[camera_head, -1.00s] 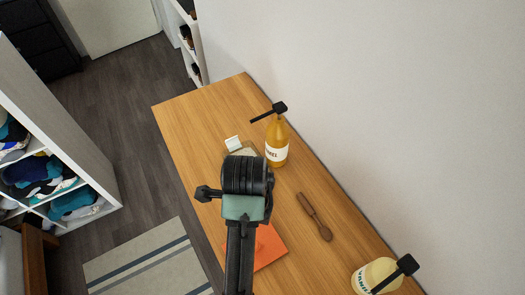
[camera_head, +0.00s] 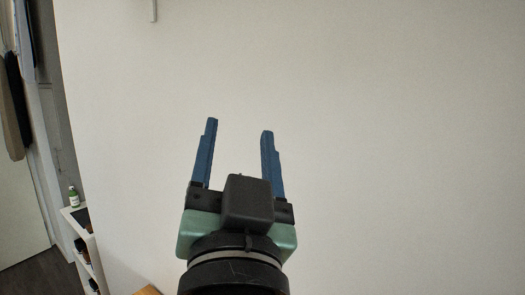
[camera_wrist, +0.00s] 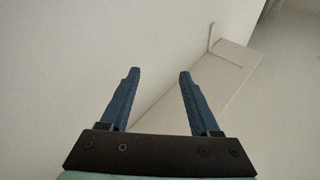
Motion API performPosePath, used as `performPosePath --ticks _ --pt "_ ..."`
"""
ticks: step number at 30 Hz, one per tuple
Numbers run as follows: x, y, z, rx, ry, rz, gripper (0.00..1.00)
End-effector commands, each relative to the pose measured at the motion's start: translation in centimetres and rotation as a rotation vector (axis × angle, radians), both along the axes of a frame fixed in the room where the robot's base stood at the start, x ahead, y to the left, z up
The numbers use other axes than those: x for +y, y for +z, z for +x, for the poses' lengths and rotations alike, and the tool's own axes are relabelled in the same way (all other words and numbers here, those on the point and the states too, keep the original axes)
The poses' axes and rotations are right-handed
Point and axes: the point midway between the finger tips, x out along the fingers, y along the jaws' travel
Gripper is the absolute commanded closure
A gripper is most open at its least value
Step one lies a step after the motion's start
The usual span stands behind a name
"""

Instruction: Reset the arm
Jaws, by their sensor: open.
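My gripper (camera_head: 239,130) is in the lower middle of the head view, raised in front of a plain pale wall (camera_head: 390,120). Its two blue fingers are spread apart and point up in the picture, with nothing between them. In the wrist view the gripper (camera_wrist: 158,72) is also open and empty. Past its fingers are the pale wall and a light, box-like surface whose nature I cannot tell.
A white shelf (camera_head: 78,222) with a green bottle (camera_head: 73,197) on it stands at the lower left of the head view. A small wooden corner (camera_head: 147,291) shows at the bottom edge. The space around the fingers looks clear.

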Motion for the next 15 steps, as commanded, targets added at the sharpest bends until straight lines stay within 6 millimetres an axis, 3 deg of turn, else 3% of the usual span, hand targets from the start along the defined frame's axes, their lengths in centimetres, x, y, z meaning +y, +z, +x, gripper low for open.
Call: performPosePath --ticks 1,3,7,10,15 --pt "-0.9 3.0 -2.2 -0.114 -0.054 -0.066 0.37" --pt "-1.6 6.0 -4.7 -0.235 -0.123 -0.142 0.37" --pt "-2.3 8.7 -7.6 -0.358 -0.206 -0.221 0.37" --pt "-2.4 8.5 -8.4 -0.387 -0.227 -0.239 0.37" --pt "-2.3 5.2 -8.3 -0.387 -0.223 -0.239 0.37"
